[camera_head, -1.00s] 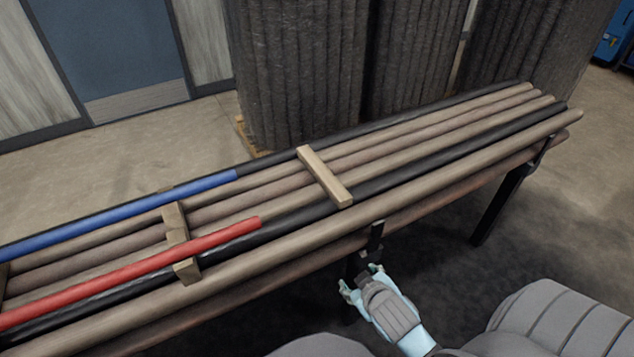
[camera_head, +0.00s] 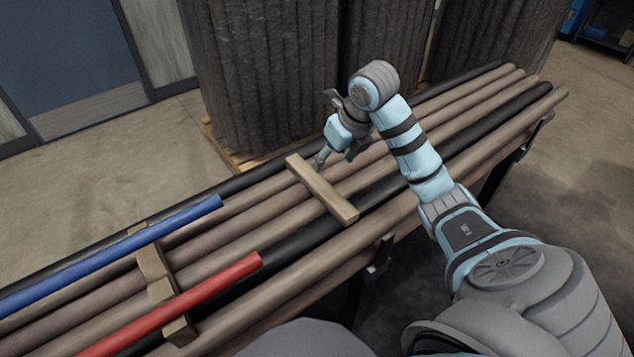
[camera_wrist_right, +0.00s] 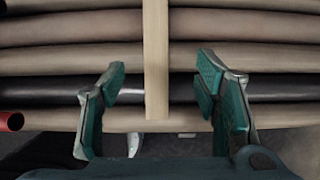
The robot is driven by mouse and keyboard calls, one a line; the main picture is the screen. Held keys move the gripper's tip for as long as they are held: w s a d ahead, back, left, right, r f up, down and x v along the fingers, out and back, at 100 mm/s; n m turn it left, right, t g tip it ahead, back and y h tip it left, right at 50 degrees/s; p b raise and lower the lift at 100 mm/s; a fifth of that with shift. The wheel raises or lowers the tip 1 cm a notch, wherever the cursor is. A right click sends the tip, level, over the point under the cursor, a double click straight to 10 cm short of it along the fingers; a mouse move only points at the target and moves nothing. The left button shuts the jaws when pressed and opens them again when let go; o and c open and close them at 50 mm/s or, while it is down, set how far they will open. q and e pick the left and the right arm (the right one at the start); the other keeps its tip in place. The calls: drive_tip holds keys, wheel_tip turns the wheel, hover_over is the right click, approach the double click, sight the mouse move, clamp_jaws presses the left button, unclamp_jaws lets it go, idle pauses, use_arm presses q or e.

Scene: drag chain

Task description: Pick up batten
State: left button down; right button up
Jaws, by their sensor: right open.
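A pale wooden batten (camera_head: 322,190) lies across the row of pipes. My right gripper (camera_head: 324,157) is open, near the far end of this batten in the head view. In the right wrist view the batten (camera_wrist_right: 156,40) runs down the middle of the picture, between the two spread fingers of the right gripper (camera_wrist_right: 161,72). The fingers appear apart from it, with a gap on each side. How high they are above the pipes is hard to tell. A second batten (camera_head: 155,276) lies farther left, partly under a blue and a red tube. My left gripper is not in view.
Several brown and black pipes (camera_head: 440,160) lie side by side on a rack. A blue tube (camera_head: 120,250) and a red tube (camera_head: 185,300) lie on top at the left. Large dark ribbed rolls (camera_head: 260,70) stand on a pallet behind. Open floor is at the left.

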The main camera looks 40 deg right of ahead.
sight(320, 183)
drive_tip(key=b+x, duration=0.2)
drive_tip(key=x, duration=0.1)
drive_tip(key=a+b+x, duration=0.1)
drive_tip(key=x, duration=0.1)
drive_tip(key=shift+s+f, duration=0.1)
drive_tip(key=shift+f, duration=0.1)
drive_tip(key=x, duration=0.2)
drive_tip(key=b+x, duration=0.1)
drive_tip(key=x, duration=0.2)
drive_tip(key=shift+d+f, duration=0.2)
drive_tip(key=shift+f, duration=0.05)
drive_tip(key=shift+w+f, duration=0.25)
drive_tip(key=shift+f, duration=0.2)
drive_tip(key=c, duration=1.3)
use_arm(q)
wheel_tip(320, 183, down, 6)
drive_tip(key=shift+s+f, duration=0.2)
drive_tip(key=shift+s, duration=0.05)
use_arm(e)
drive_tip(key=shift+c, duration=0.2)
drive_tip(key=shift+r, duration=0.15)
